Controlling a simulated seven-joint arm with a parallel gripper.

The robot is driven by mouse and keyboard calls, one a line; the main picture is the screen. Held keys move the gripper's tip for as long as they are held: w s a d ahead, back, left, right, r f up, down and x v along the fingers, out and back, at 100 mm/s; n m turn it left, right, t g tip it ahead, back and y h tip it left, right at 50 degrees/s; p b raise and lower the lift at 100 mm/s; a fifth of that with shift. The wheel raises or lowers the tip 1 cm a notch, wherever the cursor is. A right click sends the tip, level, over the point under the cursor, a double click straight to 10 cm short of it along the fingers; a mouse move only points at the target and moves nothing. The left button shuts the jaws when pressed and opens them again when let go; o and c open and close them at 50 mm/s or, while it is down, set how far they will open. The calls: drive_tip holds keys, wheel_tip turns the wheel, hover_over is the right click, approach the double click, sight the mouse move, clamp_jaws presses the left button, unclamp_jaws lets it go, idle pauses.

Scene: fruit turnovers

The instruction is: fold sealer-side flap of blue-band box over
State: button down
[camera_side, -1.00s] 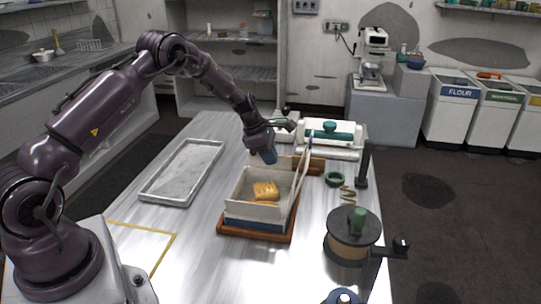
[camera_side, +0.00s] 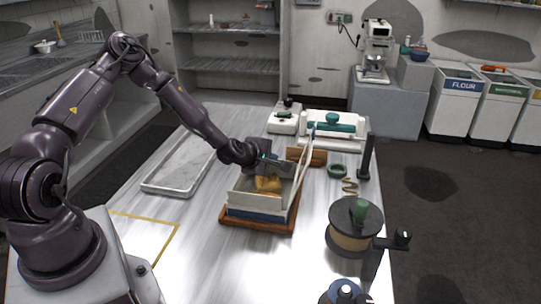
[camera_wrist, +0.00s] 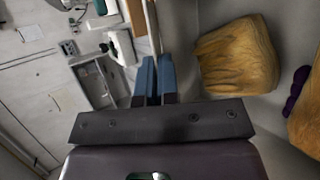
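The white box with a blue band (camera_side: 257,214) stands with golden turnovers (camera_side: 267,184) inside; they also show in the wrist view (camera_wrist: 236,56). Its right-hand flap (camera_side: 304,157) stands tall, and a pale panel (camera_side: 252,201) is up on the near side. My gripper (camera_side: 283,166) lies low and tilted at the box's far edge, on the side towards the white sealer with a green handle (camera_side: 333,125). It hides the far flap there, so I cannot tell whether they touch.
The box sits on a wooden base (camera_side: 238,224). A wooden block (camera_side: 314,156) stands behind it and a dark post (camera_side: 366,157) to the right. A spool (camera_side: 353,234) is at front right. An empty marble-like tray (camera_side: 180,165) lies at left.

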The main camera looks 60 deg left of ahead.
drive_tip(key=shift+s+d+f+m+t+y, duration=0.2)
drive_tip(key=shift+f+m+t+y, duration=0.25)
drive_tip(key=shift+t+y, duration=0.4)
drive_tip(key=shift+t, duration=0.25)
drive_tip(key=c, duration=1.4)
unclamp_jaws()
drive_tip(key=shift+o, duration=0.2)
drive_tip(key=v, duration=0.4)
drive_tip(key=shift+s, duration=0.2)
wheel_tip(320, 180, up, 7)
drive_tip(key=shift+s+r, duration=0.15)
drive_tip(key=shift+s, duration=0.1)
